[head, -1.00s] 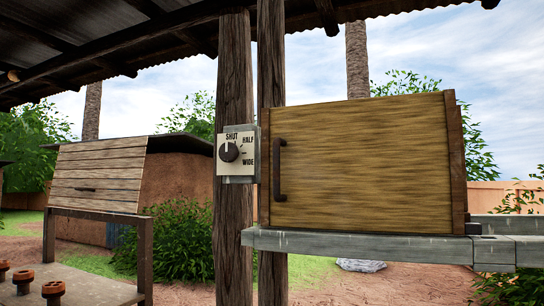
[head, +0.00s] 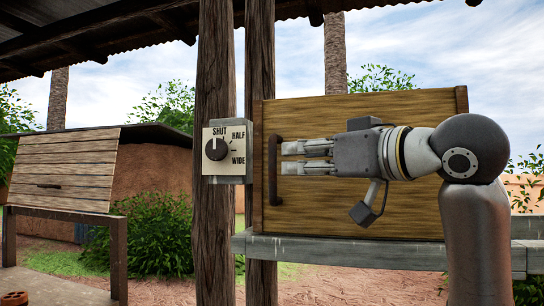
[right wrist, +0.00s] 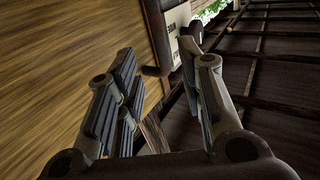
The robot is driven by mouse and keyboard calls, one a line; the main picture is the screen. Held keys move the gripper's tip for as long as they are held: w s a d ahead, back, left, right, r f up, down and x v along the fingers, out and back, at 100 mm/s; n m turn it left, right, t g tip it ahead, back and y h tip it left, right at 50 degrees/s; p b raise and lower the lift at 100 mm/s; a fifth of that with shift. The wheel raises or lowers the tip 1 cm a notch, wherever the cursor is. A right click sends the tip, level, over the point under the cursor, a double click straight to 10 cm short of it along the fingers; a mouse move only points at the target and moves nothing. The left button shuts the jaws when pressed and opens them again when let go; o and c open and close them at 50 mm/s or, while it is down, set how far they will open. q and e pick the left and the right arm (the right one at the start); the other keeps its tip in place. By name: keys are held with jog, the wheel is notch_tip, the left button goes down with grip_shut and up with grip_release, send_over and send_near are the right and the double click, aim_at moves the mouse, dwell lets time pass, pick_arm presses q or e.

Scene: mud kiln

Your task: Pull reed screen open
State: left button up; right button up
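The reed screen (head: 340,218) is a tan, streaked panel in a brown wooden frame, upright on a grey ledge. A dark brown vertical bar handle (head: 275,172) is at its left edge. My right gripper (head: 288,157) is in front of the panel, fingers pointing left, tips just right of the handle in the picture. In the right wrist view its fingers (right wrist: 162,88) are spread with nothing between the pads. The handle's end (right wrist: 154,71) appears beyond them, and the panel (right wrist: 70,55) fills the left. Contact with the handle cannot be told. My left gripper is not in view.
A dial plate (head: 225,152) marked SHUT, HALF and WIDE is on the post (head: 212,240) left of the screen, its knob mark toward SHUT. The grey ledge (head: 330,251) runs below the screen. A slatted board (head: 65,168) stands at the far left.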

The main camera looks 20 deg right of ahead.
aim_at(276, 162)
jog(key=p+x, duration=0.2)
jog(key=x, duration=0.5)
jog(key=shift+w+a, duration=0.1)
jog(key=shift+w, duration=0.05)
jog(key=shift+w+a+p, duration=0.15)
jog(key=shift+w+p, duration=0.2)
jog(key=shift+p, duration=0.05)
jog(key=shift+w+f, duration=0.1)
jog(key=shift+w, duration=0.1)
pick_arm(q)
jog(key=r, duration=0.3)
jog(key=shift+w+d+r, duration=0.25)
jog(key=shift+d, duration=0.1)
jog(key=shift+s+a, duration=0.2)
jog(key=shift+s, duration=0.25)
pick_arm(e)
grip_shut()
